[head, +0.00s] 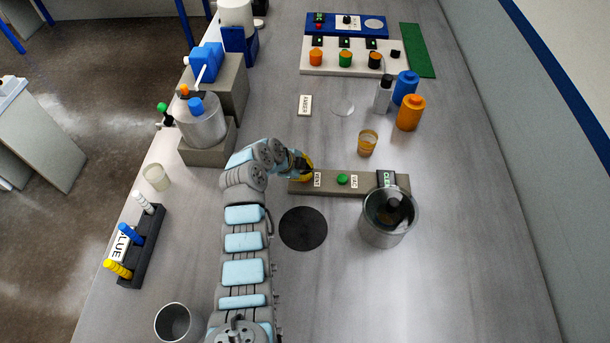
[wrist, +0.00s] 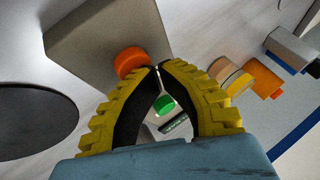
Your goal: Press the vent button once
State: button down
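A beige button strip (head: 330,188) lies on the bench and carries a green button (head: 342,179) and small white labels. The label left of the green button (head: 317,180) seems to read VENT; the one to its right seems to read VAC. In the wrist view, the strip (wrist: 105,35) shows an orange button (wrist: 130,62) and the green button (wrist: 162,104). My gripper (head: 304,173) is over the strip's left end and hides the orange button in the head view. In the wrist view, its yellow-and-black fingertips (wrist: 157,68) meet, empty, beside the orange button. Contact cannot be told.
An amber cup (head: 367,143) is behind the strip. A black disc (head: 303,229) lies in front. A metal vessel (head: 201,127) stands at left on a block. The bench right of the pot is clear.

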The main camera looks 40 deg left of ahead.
jog(key=shift+r, duration=0.95)
jog(key=shift+r, duration=2.5)
